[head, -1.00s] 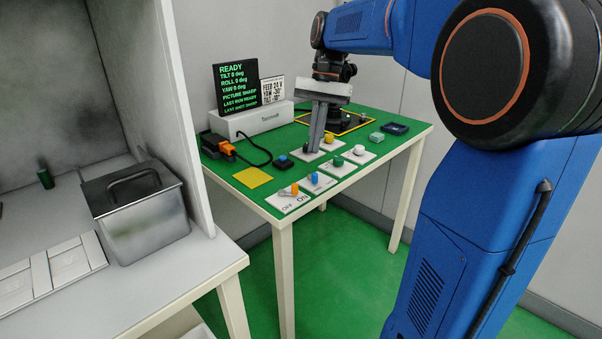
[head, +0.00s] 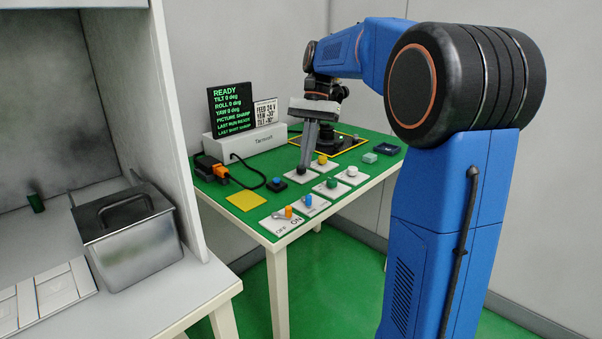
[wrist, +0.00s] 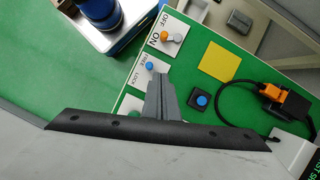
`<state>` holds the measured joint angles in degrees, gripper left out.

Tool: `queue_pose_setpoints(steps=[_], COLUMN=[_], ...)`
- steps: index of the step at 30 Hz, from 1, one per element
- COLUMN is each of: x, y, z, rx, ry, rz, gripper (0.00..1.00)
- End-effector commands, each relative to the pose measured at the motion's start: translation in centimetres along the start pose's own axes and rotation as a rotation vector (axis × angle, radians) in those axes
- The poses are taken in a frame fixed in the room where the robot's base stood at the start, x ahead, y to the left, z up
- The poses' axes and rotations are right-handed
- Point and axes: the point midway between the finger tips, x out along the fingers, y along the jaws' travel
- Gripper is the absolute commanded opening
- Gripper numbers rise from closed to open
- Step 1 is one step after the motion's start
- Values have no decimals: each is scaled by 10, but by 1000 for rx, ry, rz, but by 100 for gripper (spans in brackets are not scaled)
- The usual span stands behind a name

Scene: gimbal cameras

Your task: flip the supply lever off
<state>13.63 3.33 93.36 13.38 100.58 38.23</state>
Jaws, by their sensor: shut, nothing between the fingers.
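The supply lever with its orange knob (head: 289,211) is on a white plate marked OFF and ON at the table's front corner. My gripper (head: 301,171) is shut and empty, pointing down over the plates farther back. In the wrist view my gripper (wrist: 158,78) reaches up near the blue-knobbed lever plate, apart from the orange lever. Its fingers hide part of the panel.
Close by are a blue-knobbed lever (head: 308,200), a green knob (head: 331,183), a yellow knob (head: 322,160), a white knob (head: 352,171) and a blue button (head: 277,183). A yellow square (head: 246,201) lies left. A screen (head: 231,108) stands behind.

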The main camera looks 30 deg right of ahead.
Motion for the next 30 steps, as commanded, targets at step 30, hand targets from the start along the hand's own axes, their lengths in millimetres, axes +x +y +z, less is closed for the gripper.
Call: queue_pose_setpoints(steps=[30], x=[105], y=[0], z=[38], rx=[-1], ry=[1], rz=[0], gripper=[0])
